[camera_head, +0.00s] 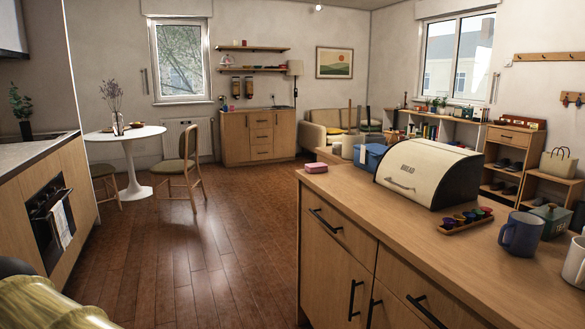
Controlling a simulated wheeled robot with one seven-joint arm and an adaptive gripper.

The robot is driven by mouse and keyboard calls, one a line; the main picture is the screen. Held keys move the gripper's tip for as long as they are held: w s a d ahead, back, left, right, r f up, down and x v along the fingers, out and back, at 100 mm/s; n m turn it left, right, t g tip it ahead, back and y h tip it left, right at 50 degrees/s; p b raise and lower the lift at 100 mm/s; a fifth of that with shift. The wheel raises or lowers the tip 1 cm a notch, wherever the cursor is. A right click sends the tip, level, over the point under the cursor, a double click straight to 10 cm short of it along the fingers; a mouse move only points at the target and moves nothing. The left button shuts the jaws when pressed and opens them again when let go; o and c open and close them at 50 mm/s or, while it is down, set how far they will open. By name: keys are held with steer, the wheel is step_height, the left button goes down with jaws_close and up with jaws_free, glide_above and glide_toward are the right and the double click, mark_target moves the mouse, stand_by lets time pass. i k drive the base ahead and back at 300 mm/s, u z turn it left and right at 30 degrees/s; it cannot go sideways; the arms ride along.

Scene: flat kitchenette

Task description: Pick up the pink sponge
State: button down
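A pink sponge (316,168) lies flat on the wooden counter (345,192), close to its far left corner. It is small and block-shaped, with nothing on top of it. My gripper is not in view, so its state and its place relative to the sponge do not show.
Behind and right of the sponge are a blue box (369,157) and a cream bread box (425,172). The wooden floor (205,255) left of the counter is open.

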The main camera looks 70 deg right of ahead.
mark_target(318, 167)
steer(key=i, duration=0.4)
steer(key=z, duration=2.65)
